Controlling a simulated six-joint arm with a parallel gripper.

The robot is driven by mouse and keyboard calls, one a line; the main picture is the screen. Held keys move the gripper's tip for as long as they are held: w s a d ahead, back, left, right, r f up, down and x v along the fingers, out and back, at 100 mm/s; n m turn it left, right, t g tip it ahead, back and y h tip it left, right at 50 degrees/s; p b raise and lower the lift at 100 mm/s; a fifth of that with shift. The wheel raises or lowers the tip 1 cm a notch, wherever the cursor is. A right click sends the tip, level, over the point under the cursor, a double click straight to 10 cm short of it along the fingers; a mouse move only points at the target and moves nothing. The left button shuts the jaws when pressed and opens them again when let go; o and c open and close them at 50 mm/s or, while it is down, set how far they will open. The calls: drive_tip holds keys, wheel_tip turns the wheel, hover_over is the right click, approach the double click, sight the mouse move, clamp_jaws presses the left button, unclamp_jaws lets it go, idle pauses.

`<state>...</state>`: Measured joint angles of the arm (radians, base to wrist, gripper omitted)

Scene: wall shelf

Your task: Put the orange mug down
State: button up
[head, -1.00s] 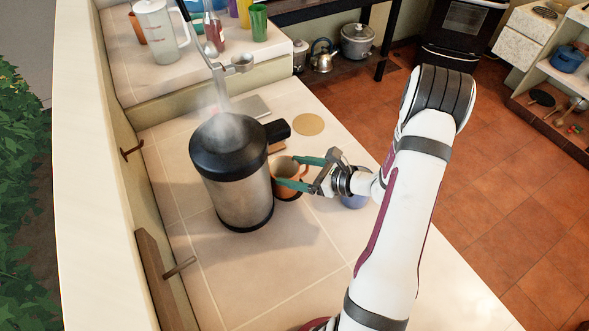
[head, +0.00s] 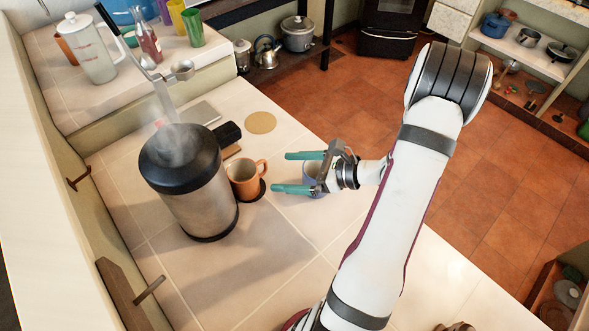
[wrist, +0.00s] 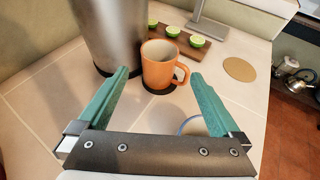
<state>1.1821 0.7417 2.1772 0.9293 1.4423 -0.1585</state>
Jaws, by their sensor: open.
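The orange mug (head: 243,179) stands upright on a dark round coaster (head: 257,193) on the tiled counter, close beside the steel urn. Its handle points right. The wrist view also shows the mug (wrist: 160,64), ahead of my fingertips and apart from them. My gripper (head: 280,172) is open and empty, to the right of the mug, its teal fingers pointing at it. In the wrist view the gripper (wrist: 160,75) has its fingers wide apart. A blue mug (head: 313,181) is partly hidden behind my gripper.
A steaming steel urn (head: 204,207) with a black lid stands just left of the mug. A round tan mat (head: 261,122) lies behind. Lime halves sit on a wooden board (wrist: 192,48).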

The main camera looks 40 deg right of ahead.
drive_tip(key=s+a+r+n+g+y, duration=0.1)
drive_tip(key=s+a+r+n+g, duration=0.15)
drive_tip(key=a+n, duration=0.35)
drive_tip(key=s+a+r+n+g, duration=0.2)
drive_tip(key=a+r+n+g, duration=0.15)
drive_tip(key=a, duration=0.35)
drive_tip(key=s+a+r+n+g+y, duration=0.1)
drive_tip(key=s+a+r+n+g, duration=0.15)
drive_tip(key=a+n+g, duration=0.35)
drive_tip(key=s+a+r+n+h, duration=0.2)
drive_tip(key=s+n+h, duration=0.4)
drive_tip(key=s+n, duration=0.3)
drive_tip(key=shift+s+a+r+h, duration=0.25)
drive_tip(key=shift+s+a+h, duration=0.15)
drive_tip(key=shift+s+a, duration=0.15)
